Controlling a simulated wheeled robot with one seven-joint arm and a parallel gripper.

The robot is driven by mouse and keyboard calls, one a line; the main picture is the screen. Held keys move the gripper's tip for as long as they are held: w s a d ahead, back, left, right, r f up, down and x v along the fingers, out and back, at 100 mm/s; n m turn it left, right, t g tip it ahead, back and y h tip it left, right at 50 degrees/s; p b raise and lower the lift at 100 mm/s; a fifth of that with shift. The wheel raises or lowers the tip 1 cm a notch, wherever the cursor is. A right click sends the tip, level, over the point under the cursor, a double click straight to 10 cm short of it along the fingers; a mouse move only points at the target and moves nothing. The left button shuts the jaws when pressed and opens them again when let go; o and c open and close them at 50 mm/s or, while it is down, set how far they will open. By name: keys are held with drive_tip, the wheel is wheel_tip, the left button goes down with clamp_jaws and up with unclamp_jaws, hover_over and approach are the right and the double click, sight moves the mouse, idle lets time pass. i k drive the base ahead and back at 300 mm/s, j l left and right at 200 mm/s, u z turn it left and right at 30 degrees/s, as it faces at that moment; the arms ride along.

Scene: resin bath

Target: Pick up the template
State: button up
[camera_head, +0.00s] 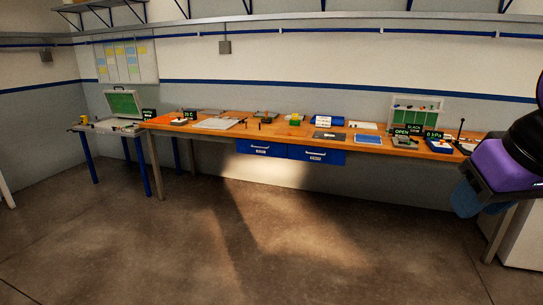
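No thing can be told for certain as the template at this distance. Several flat pieces lie on the wooden workbench (285,130): a pale grey plate (216,123) at left, a dark plate (329,135) near the middle, a blue panel (368,139) right of it and a white sheet (362,125) behind. My arm fills the right edge, purple and black, with blue parts at its lower end that look like my gripper (466,197). It is far nearer to me than the bench and touches none of these pieces. Whether it is open or shut does not show.
Two blue drawers (297,152) hang under the bench. A side table (90,127) with an open green-lined case (123,104) stands at left. A green board (414,116) and small displays (408,132) stand at the bench's right. The floor (190,235) in front is clear.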

sight(298, 132)
drive_tip(key=i, duration=3.65)
drive_tip(key=i+u, duration=0.2)
drive_tip(key=i, duration=0.15)
drive_tip(key=i+l+u, duration=0.2)
drive_tip(key=i, duration=0.2)
